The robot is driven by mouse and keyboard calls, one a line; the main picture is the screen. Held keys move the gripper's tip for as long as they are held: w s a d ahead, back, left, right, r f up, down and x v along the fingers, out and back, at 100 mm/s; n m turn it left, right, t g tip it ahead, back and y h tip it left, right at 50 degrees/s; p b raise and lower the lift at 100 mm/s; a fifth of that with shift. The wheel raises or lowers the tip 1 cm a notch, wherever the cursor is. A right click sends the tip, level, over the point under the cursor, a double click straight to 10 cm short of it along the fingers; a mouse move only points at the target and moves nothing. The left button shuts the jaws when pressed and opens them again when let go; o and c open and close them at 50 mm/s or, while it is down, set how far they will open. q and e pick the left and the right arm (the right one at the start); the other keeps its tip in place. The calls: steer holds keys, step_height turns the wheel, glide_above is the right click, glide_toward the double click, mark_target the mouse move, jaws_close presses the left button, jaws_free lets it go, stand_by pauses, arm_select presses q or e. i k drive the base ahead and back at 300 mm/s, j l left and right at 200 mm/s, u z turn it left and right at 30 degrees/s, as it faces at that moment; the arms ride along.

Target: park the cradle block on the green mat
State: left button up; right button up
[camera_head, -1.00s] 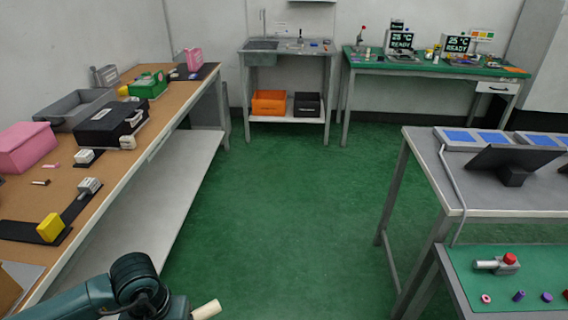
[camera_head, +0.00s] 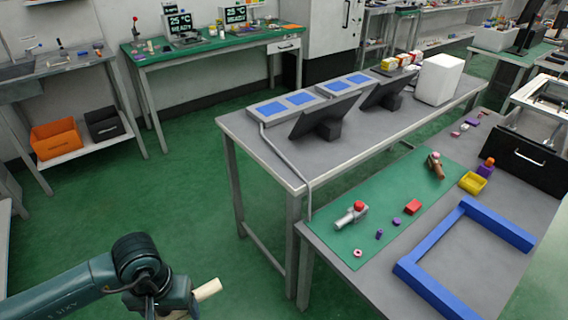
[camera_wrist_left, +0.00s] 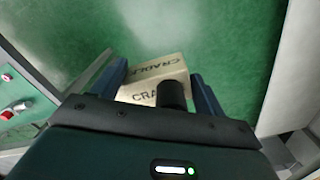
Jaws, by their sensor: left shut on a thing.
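The cradle block (camera_wrist_left: 155,75) is a cream block with "CRADLE" printed on its faces in the left wrist view. My left gripper (camera_wrist_left: 158,85) is shut on it, with one dark finger on each side. In the head view my left gripper (camera_head: 180,300) is at the bottom left, over the open floor, and one pale end of the block (camera_head: 207,290) sticks out. The green mat (camera_head: 395,190) lies on the grey table at the right, well apart from the gripper. My right gripper is not in view.
On the mat are a grey fixture with a red knob (camera_head: 352,214), a red block (camera_head: 413,206), a brown fixture (camera_head: 435,165) and small purple pieces. A blue frame (camera_head: 420,278) and a yellow bin (camera_head: 473,183) lie beside it. A table with tilted screens (camera_head: 325,118) stands behind.

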mark_target(381, 183)
steer(key=i+z, duration=0.15)
steer(key=z, duration=0.35)
steer(key=i+z, duration=0.1)
steer(key=z, duration=0.35)
steer(key=i+j+z, duration=0.1)
steer(key=z, duration=0.4)
steer(key=i+j+z, duration=0.1)
steer(key=z, duration=0.25)
steer(key=i+j+z, duration=0.2)
steer(key=z, duration=0.15)
steer(key=i+j+z, duration=0.2)
steer(key=z, duration=0.15)
